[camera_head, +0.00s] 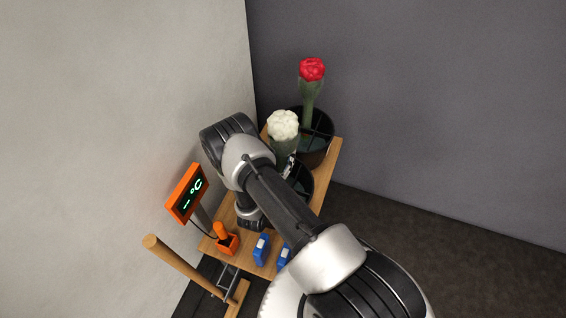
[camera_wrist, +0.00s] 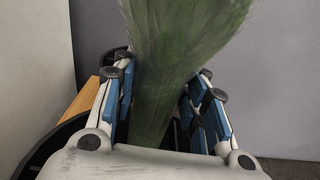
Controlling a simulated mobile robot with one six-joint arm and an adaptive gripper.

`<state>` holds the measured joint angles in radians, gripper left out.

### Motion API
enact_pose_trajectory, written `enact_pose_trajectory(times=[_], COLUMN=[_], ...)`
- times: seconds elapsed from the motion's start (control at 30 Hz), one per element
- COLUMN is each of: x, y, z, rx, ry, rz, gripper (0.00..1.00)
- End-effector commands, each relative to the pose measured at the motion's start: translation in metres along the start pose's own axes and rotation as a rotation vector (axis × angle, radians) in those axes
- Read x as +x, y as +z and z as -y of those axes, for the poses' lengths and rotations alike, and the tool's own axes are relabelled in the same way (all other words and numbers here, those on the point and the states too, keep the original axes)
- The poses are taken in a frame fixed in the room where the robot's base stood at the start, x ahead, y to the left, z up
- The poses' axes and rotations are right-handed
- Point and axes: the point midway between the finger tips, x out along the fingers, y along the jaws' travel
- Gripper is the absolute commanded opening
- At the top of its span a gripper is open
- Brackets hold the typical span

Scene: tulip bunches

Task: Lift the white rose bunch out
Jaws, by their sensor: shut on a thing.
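The white rose bunch (camera_head: 284,125) stands upright over the wooden table, its white head above pale green stems. In the wrist view its green stems (camera_wrist: 172,60) fill the space between my fingers. My gripper (camera_wrist: 165,98) is shut on these stems, with blue pads on both sides. In the head view my arm hides most of the gripper. A dark round bucket (camera_head: 303,180) shows below the white bunch, partly hidden by my arm. I cannot tell whether the stem ends are inside it.
A red bunch (camera_head: 312,70) stands in a black bucket (camera_head: 316,150) at the back. The wooden table (camera_head: 327,172) also holds an orange display (camera_head: 187,193), an orange tool (camera_head: 226,240) and small blue items (camera_head: 261,249). Walls are close behind and left.

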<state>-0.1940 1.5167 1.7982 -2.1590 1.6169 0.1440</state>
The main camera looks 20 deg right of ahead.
Motion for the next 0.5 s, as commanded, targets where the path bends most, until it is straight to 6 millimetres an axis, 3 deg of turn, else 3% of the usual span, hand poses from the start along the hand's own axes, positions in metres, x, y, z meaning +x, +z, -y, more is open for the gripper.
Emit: enact_pose_trajectory(times=[0.37, 0.5], x=[0.0001, 0.0002], y=[0.0004, 0.0011], z=[-0.0001, -0.0004], rx=[0.0, 0.001], ry=[0.0, 0.0], rz=[0.001, 0.003], gripper=[0.05, 0.05])
